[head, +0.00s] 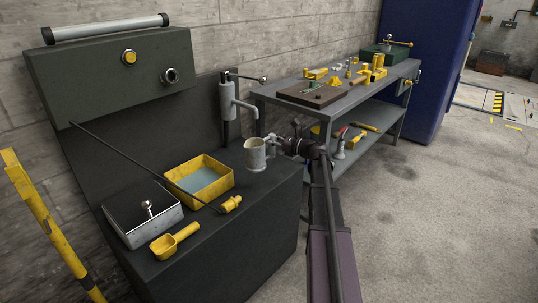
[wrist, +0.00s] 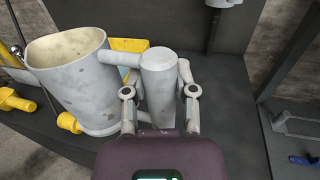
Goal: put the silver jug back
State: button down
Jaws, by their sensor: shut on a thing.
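The silver jug (head: 256,157) is a pale, worn metal jug, upright with its open mouth up, at the right end of the dark bench below the tap. In the wrist view the jug (wrist: 82,85) fills the left side, and its thick upright handle (wrist: 159,90) stands between my fingers. My gripper (head: 274,143) comes in from the right and is shut on this handle; it also shows in the wrist view (wrist: 160,78). I cannot tell whether the jug's base touches the bench top.
The dark bench (head: 215,258) holds a yellow tray (head: 224,187) of liquid, a metal box (head: 123,232), a yellow scoop (head: 174,241) and a thin rod (head: 150,167). A grey tap (head: 228,102) stands behind the jug. A cluttered workbench (head: 272,92) stands behind right. Open floor (head: 430,220) lies right.

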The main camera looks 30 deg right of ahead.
jog(key=shift+w+f+b, duration=0.8)
jog(key=shift+w+f, duration=0.2)
jog(key=shift+f, duration=0.3)
notch_tip(320, 180, down, 9)
jog(key=b, duration=0.8)
jog(key=shift+r+b, duration=0.15)
jog(key=shift+b, duration=0.2)
jog(key=shift+f+b, duration=0.7)
jog(key=shift+c, duration=1.7)
grip_release()
jog(key=shift+s, duration=0.15)
jog(key=v, duration=1.1)
jog(key=shift+s+d, duration=0.2)
jog(key=shift+d, duration=0.2)
